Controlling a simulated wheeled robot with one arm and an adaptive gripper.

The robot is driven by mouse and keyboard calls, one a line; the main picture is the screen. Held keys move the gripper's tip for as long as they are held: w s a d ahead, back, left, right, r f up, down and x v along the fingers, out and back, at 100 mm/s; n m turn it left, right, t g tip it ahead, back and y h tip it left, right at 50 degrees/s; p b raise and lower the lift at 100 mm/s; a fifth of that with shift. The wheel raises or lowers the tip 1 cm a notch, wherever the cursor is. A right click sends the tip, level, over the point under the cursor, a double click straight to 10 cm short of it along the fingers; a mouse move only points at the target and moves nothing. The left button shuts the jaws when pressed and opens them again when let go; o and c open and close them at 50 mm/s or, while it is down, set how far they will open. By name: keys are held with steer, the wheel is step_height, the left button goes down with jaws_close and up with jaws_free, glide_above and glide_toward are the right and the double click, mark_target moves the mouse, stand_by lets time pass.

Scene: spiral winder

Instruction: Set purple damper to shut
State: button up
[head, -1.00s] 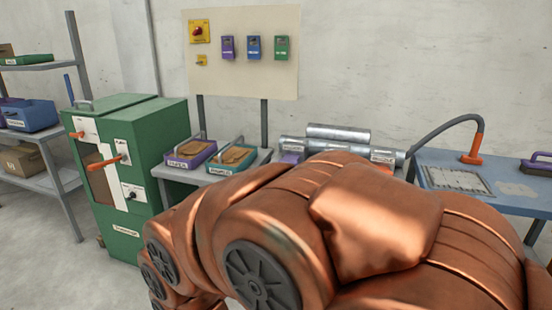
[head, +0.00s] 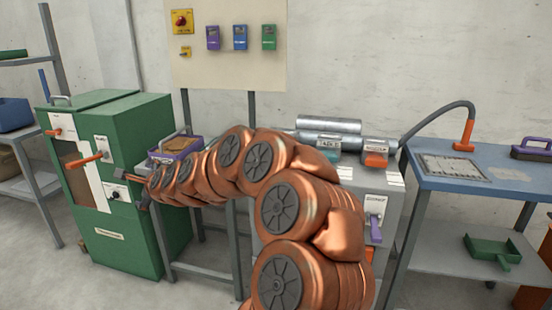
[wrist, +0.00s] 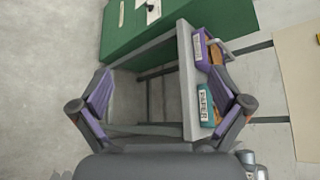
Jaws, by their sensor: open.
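A purple lever (head: 375,230) hangs below a white labelled plate on the front of the grey machine (head: 395,250), right of my arm in the head view. I take it for the purple damper; its label is too small to read. My gripper (head: 138,190) is at the far left, in front of the green cabinet and well away from the lever. In the wrist view my gripper (wrist: 160,85) is open, with nothing between its purple-padded fingers. The lever is not in the wrist view.
The green cabinet (head: 125,240) with orange handles stands close to my gripper. A small table bears a purple bin (head: 187,148), also in the wrist view (wrist: 201,55). A blue table (head: 470,180) stands at the right. A wall board (head: 225,75) holds coloured boxes.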

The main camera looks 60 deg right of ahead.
steer(key=d+m+h, duration=0.5)
steer(key=d+m, duration=0.3)
steer(key=d, duration=0.7)
steer(key=s+d+f+m+g+h, duration=0.1)
steer(key=s+d+m+g+h, duration=0.1)
steer(key=s+d+m, duration=0.3)
steer(key=s+d+f+m+g+h+b, duration=0.1)
steer(key=s+d+m+h, duration=0.3)
steer(key=d, duration=0.7)
steer(key=s+d+f+m+g+h+b, duration=0.1)
steer(key=s+d+f+m+g+h, duration=0.1)
steer(key=s+d+m, duration=0.4)
steer(key=shift+s+d+f+g+h, duration=0.15)
steer(key=shift+d+g+h, duration=0.35)
steer(key=shift+d, duration=0.3)
steer(key=shift+s+d+f+g+h, duration=0.15)
steer(key=shift+d+g+h, duration=0.25)
steer(key=shift+d+g, duration=0.3)
steer(key=shift+x, duration=2.75)
steer(key=shift+w+d+r, duration=0.1)
steer(key=shift+w+d, duration=0.25)
steer(key=shift+d, duration=0.2)
steer(key=shift+w+d, duration=0.25)
steer(key=shift+d, duration=0.05)
